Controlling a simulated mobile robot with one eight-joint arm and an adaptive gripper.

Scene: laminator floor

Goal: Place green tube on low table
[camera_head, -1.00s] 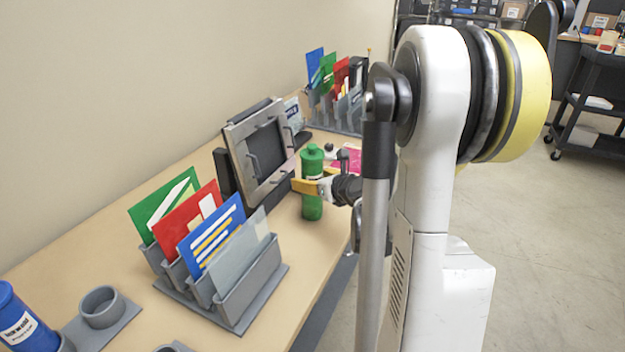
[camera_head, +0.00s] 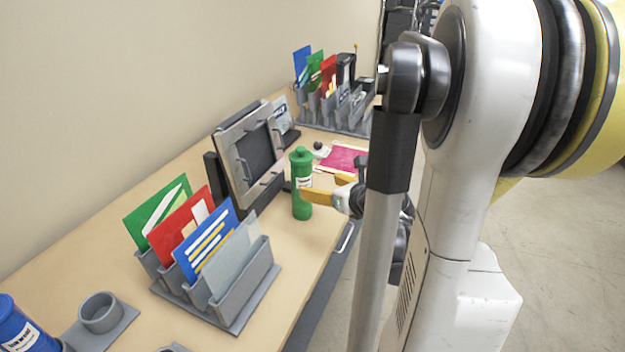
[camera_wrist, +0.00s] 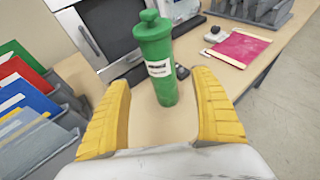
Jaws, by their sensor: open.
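The green tube (camera_head: 301,184) stands upright on the light wooden table (camera_head: 290,262) in the head view, in front of the framed screen. It has a knobbed cap and a white label. In the wrist view the green tube (camera_wrist: 157,62) stands ahead of my gripper (camera_wrist: 163,100), its lower part in the gap between the two yellow fingers. The fingers are wide apart, with clear room on each side of the tube. In the head view my gripper (camera_head: 325,192) is on the tube's right side. No low table can be made out.
A grey file rack (camera_head: 238,302) with coloured folders stands at the front, and another rack (camera_head: 338,115) stands at the back. The framed screen (camera_head: 252,158) is close behind the tube. A pink sheet (camera_head: 344,158) lies right of it. A blue tube (camera_head: 18,328) is at lower left.

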